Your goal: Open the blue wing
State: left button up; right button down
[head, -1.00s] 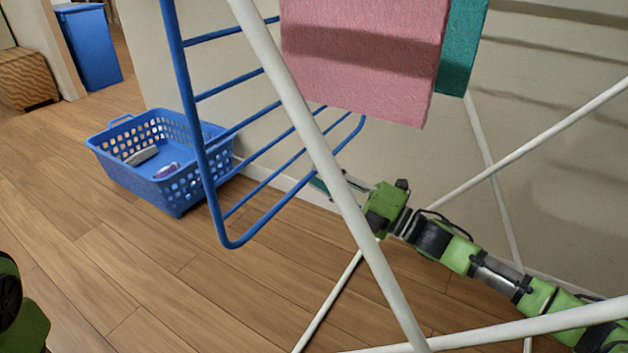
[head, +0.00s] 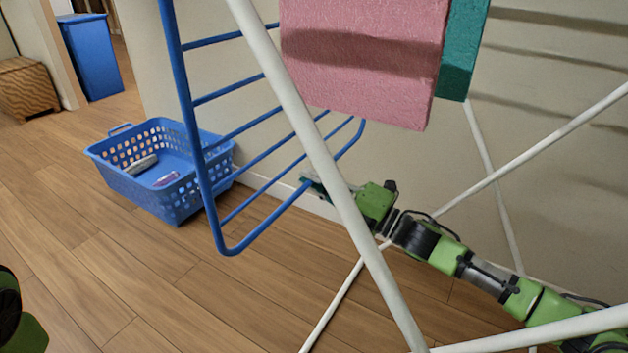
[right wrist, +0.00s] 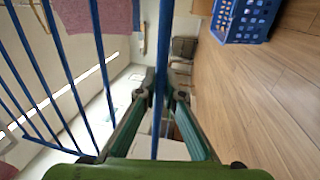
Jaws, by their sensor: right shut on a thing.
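The blue wing (head: 190,120) is a frame of blue bars on the white drying rack (head: 290,95). It hangs steeply down from the rack, its lower rail near the floor. My right gripper (head: 310,184) reaches in from the right, behind a white rack leg, at the wing's far lower side. In the right wrist view, its two green-padded fingers (right wrist: 160,85) are shut on a blue bar (right wrist: 158,50) of the wing between them. The fingertips are partly hidden by the bars and rack leg in the head view. My left gripper is not in view; only a green and black part of mine shows at the left edge.
A pink towel (head: 365,60) and a teal towel (head: 460,55) hang on the rack. A blue laundry basket (head: 185,205) with small items stands on the floor behind the wing. A blue bin (head: 92,55) and a wooden box (head: 28,85) stand far left. Floor at front left is clear.

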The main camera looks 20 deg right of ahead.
jog(key=w+a+r+t+y+b, duration=0.1)
jog(key=w+a+r+t+b, duration=0.1)
jog(key=w+a+b, duration=0.3)
jog(key=w+a, duration=0.4)
jog(key=w, duration=0.2)
jog(key=shift+w+r+y+b, duration=0.3)
jog(key=shift+w+y+b, duration=0.05)
jog(key=shift+y+b, duration=0.05)
jog(key=c, duration=2.2)
grip_release()
jog(key=shift+o, duration=0.2)
jog(key=shift+s, duration=0.1)
jog(key=v, duration=1.2)
jog(key=shift+f, duration=0.1)
